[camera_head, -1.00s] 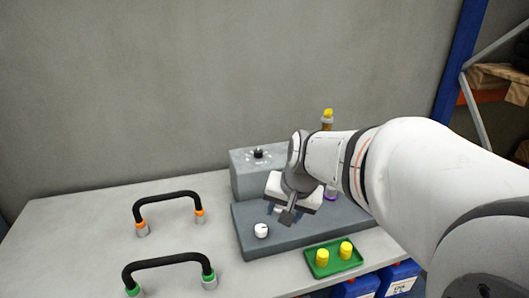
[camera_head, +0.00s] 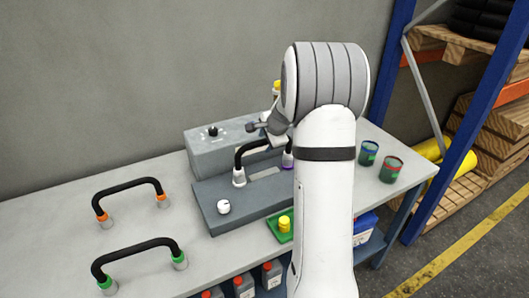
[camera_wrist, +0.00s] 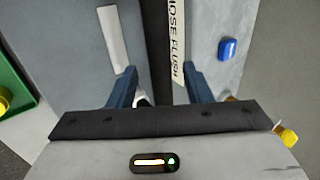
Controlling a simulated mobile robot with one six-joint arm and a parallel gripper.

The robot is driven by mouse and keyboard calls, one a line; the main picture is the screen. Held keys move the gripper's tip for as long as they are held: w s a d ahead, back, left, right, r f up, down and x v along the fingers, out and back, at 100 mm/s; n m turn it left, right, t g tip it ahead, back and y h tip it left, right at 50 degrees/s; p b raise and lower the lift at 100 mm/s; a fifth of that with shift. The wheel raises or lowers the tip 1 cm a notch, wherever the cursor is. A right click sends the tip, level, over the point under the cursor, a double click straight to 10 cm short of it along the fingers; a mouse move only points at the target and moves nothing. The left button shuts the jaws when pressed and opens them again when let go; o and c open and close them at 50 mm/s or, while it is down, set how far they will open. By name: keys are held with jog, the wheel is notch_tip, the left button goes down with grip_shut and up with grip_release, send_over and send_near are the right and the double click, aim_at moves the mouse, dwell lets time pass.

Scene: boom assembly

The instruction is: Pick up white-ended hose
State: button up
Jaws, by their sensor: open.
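The white-ended hose (camera_head: 250,148) is a black arch over the grey block. In the wrist view a dark band, apparently the hose (camera_wrist: 162,40), runs between the fingers, with a bit of white beside the left finger. I cannot tell whether the fingers touch it. In the head view the gripper is mostly hidden by my arm.
An orange-ended hose (camera_head: 130,186) and a green-ended hose (camera_head: 135,247) stand on the table at left. A green tray (camera_head: 274,231) with a yellow part and two cups (camera_head: 368,153) are nearby.

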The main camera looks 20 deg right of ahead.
jog(key=x, duration=0.3)
jog(key=shift+w+a+f, duration=0.2)
jog(key=shift+f, duration=0.1)
jog(key=shift+c, duration=0.5)
grip_shut()
